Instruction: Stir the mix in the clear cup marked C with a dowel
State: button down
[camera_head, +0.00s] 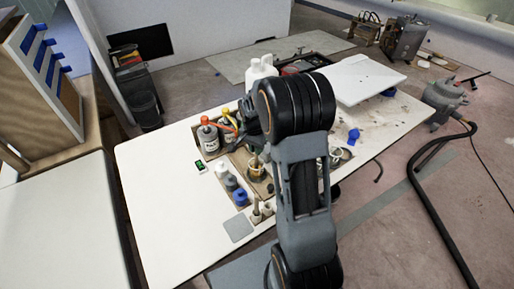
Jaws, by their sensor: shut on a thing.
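My gripper (249,140) is in the middle of the white table, partly hidden by my own arm, pointing down over a small cup (256,173). A thin pale dowel (254,159) stands roughly upright between the gripper and the cup, its lower end at the cup. The gripper is shut on the dowel. The cup looks brownish and sits in a tray area. I cannot read a letter on it, and its contents are too small to make out.
Two bottles, one with a red-orange cap (208,140), stand left of the gripper. Small jars (229,181), a blue-topped one (240,197) and a grey square pad (238,228) lie nearer. A white board (357,80) lies at the back right. The table's left part is clear.

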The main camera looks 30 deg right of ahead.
notch_tip(320, 180, up, 8)
jog(key=p, duration=0.5)
jog(key=shift+w+d, duration=0.2)
jog(key=shift+w, duration=0.2)
jog(key=shift+f, duration=0.1)
jog(key=shift+p, duration=0.3)
jog(key=shift+r+p, duration=1.25)
jog(key=shift+r, duration=0.75)
